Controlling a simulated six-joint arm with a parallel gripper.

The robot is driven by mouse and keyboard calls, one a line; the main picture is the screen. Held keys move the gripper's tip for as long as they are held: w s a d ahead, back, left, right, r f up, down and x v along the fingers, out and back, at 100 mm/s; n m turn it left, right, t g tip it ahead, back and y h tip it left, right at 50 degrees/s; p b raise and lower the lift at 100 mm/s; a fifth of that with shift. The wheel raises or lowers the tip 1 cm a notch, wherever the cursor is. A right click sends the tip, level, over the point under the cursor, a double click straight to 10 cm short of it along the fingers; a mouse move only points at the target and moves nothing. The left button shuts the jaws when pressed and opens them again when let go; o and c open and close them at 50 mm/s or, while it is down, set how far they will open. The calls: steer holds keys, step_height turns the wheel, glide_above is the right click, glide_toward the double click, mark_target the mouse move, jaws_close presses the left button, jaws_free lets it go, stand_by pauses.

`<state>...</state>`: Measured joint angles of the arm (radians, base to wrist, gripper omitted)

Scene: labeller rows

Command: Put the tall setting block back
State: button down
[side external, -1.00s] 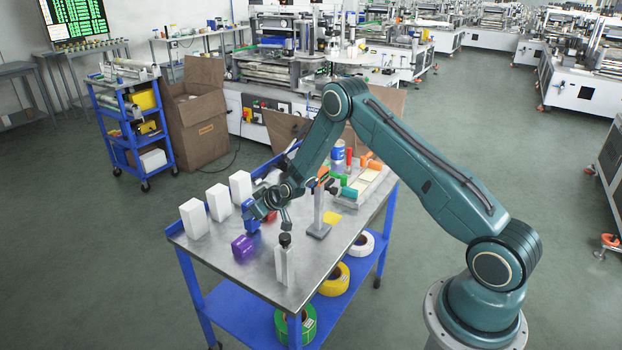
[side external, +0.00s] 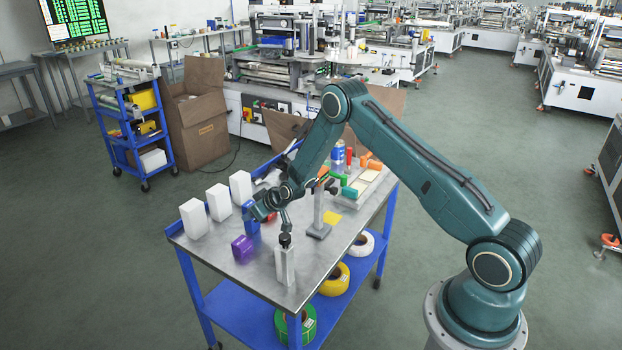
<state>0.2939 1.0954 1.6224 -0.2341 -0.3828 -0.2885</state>
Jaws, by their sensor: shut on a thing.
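My gripper (side external: 256,217) is over the left half of the steel table, shut on a blue block (side external: 252,230). The blue block is upright and taller than the purple block (side external: 242,249) beside it at lower left. The gripper covers its top. I cannot tell whether its bottom touches the table.
Three white boxes (side external: 194,219) stand in a row along the table's left edge. A grey stand (side external: 319,229) and a yellow square (side external: 332,218) are further right. The steel table's front left (side external: 225,262) is clear.

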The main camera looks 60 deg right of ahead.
steer(key=shift+f, duration=0.1)
steer(key=c, duration=0.8)
jaws_free()
steer(key=shift+c, duration=0.2)
steer(key=shift+f, duration=0.1)
steer(key=shift+r, duration=0.2)
steer(key=shift+r, duration=6.35)
steer(key=shift+r, duration=0.1)
